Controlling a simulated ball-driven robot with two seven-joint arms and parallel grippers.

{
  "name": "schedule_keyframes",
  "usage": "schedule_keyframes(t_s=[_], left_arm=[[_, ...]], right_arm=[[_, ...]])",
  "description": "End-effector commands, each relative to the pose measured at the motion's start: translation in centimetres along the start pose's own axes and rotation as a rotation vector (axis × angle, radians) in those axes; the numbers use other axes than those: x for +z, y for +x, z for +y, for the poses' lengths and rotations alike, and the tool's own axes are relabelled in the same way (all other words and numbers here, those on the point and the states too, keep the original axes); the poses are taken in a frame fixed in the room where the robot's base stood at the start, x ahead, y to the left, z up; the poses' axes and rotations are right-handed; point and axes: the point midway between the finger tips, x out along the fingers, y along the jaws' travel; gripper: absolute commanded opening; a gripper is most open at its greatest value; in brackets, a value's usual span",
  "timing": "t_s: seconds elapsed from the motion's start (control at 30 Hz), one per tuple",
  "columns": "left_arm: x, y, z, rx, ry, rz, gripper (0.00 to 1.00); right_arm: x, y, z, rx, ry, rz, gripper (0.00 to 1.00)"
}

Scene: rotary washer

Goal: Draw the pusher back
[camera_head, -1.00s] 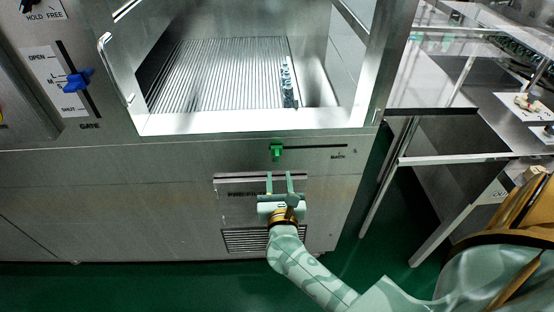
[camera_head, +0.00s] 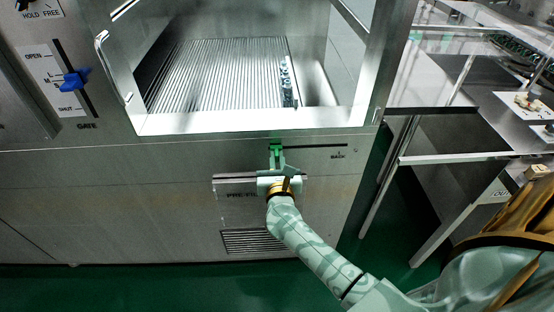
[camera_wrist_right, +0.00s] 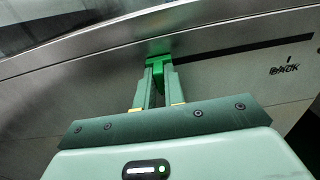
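The green knob (camera_head: 276,146) sits at the left end of a dark horizontal slot (camera_head: 320,145) on the washer's front. The slot runs right towards the label BACK (camera_head: 338,156). My right gripper (camera_head: 277,160) is up at the knob, coming from below. In the right wrist view its two fingers (camera_wrist_right: 158,90) stand close on both sides of the green knob (camera_wrist_right: 158,60) and appear closed on its stem. A narrow bluish-grey upright piece (camera_head: 287,82) stands at the right side of the ribbed chamber floor. My left gripper is out of view.
The blue gate lever (camera_head: 73,81) stands in its vertical slot at the left, near the M mark. The chamber opening above shows a bare ribbed floor (camera_head: 210,75). A metal table (camera_head: 450,160) stands at the right, apart from the washer. The panel along the slot is clear.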

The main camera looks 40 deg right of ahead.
Motion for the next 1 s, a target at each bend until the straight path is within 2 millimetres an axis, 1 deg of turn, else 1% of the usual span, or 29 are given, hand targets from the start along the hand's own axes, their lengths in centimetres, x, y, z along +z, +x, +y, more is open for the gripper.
schedule_keyframes(t_s=[0.17, 0.27, 0.37, 0.47, 0.6, 0.8, 0.9, 1.0], left_arm=[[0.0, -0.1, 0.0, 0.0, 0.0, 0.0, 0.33], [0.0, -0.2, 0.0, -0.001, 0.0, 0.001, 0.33], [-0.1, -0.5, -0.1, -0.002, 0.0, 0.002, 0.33], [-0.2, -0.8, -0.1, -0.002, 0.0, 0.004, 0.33], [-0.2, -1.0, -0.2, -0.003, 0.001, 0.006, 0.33], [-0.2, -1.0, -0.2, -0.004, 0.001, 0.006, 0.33], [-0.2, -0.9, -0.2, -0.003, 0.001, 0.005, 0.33], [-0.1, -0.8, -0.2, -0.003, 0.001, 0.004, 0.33]], right_arm=[[0.0, 0.0, -0.5, 0.0, -0.001, 0.001, 0.0], [0.0, -0.1, -1.4, 0.0, -0.004, 0.001, 0.0], [0.1, -0.1, -3.0, -0.001, -0.004, 0.0, 0.0], [0.1, -0.1, -5.1, -0.002, -0.006, 0.001, 0.0], [0.0, -0.1, -8.5, -0.001, -0.007, 0.0, 0.0], [-0.1, -0.1, -13.1, -0.001, -0.007, 0.002, 0.0], [-0.1, -0.1, -15.1, -0.001, -0.005, 0.002, 0.0], [-0.1, -0.1, -16.6, 0.0, -0.004, 0.002, 0.0]])
